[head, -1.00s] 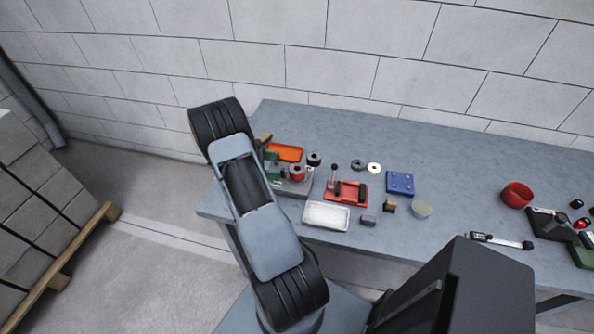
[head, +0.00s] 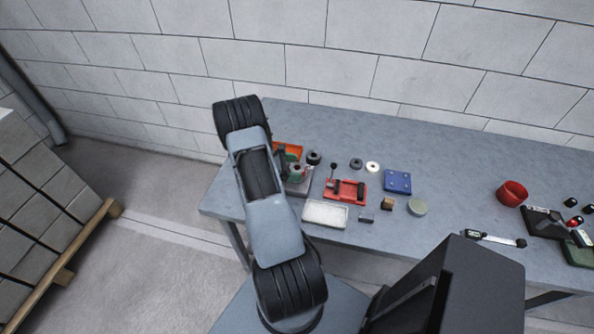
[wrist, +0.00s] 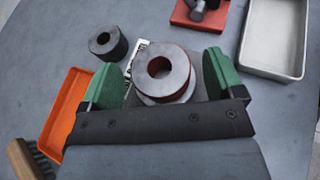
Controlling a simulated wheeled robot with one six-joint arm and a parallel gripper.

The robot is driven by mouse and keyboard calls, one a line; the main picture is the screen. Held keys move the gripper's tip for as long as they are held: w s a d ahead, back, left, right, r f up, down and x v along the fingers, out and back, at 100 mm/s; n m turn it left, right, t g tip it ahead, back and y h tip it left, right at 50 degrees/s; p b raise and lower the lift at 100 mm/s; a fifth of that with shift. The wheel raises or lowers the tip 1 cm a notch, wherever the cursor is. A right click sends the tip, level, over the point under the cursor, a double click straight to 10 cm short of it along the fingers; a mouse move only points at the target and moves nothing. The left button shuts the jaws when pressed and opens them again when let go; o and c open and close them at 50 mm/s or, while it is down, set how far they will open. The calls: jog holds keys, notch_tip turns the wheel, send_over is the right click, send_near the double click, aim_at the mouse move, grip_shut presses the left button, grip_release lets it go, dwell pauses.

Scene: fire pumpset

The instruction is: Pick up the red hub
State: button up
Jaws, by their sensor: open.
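The red hub (wrist: 165,76) shows in the wrist view as a ring with a grey top face, a central hole and red sides. It sits on a grey block or plate between the two green fingers of my gripper (wrist: 164,78). The fingers are open, one on each side of the hub, with a gap at each side. In the head view the hub (head: 296,170) is partly hidden behind my arm and gripper.
A black ring (wrist: 108,43) and an orange tray (wrist: 77,108) lie left of the hub in the wrist view. A brush (wrist: 28,158) is at lower left. A red fixture (wrist: 200,12) and a white tray (wrist: 274,38) are at upper right. A blue plate (head: 397,181) lies farther right.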

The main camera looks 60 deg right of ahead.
jog(key=shift+c, duration=0.3)
jog(key=c, duration=1.3)
jog(key=shift+r, duration=0.15)
